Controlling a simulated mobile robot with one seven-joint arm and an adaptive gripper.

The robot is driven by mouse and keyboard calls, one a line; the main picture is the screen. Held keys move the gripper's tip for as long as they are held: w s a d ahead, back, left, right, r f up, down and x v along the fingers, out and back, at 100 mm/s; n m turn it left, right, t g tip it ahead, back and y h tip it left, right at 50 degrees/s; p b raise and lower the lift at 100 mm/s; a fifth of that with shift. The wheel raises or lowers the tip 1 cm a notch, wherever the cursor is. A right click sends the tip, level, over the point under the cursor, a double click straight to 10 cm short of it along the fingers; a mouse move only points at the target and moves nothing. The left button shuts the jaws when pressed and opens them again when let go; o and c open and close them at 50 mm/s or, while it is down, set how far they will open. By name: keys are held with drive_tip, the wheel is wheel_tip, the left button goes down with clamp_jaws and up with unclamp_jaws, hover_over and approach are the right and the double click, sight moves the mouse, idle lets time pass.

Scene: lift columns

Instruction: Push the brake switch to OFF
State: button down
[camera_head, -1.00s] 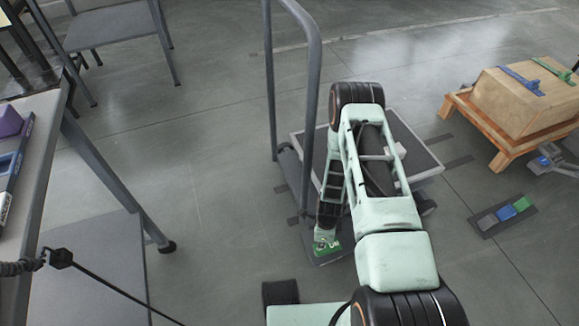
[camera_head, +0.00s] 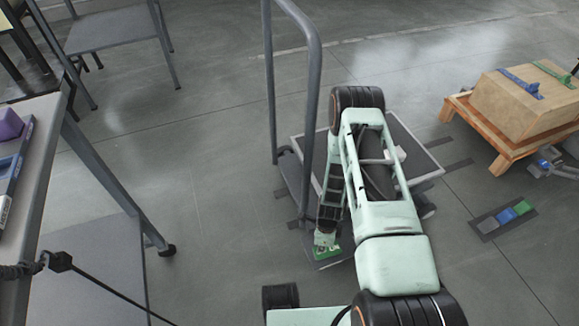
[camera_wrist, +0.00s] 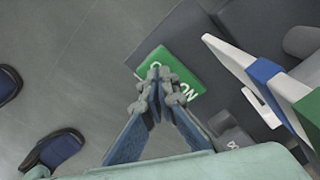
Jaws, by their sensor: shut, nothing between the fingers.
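The brake switch shows as a green pad (camera_head: 322,255) with white marks, low on the near end of the platform trolley (camera_head: 425,160). In the wrist view the green pad (camera_wrist: 181,72) carries white letters, with "ON" readable at its right side. My gripper (camera_wrist: 157,88) is shut and empty, its fingertips over the middle of the pad and hiding part of the lettering. I cannot tell whether the tips touch it. In the head view my gripper (camera_head: 326,238) reaches down at the pad, partly hidden by its own links.
The trolley's tall grey handle (camera_head: 313,100) stands just left of my arm. A grey, blue and green strip (camera_head: 503,217) lies on the floor. A table (camera_head: 45,130) is at the left.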

drive_tip(key=shift+f+b, duration=1.1)
drive_tip(key=shift+f, duration=0.25)
idle(0.9)
drive_tip(key=shift+r+p, duration=2.5)
drive_tip(key=shift+r, duration=1.05)
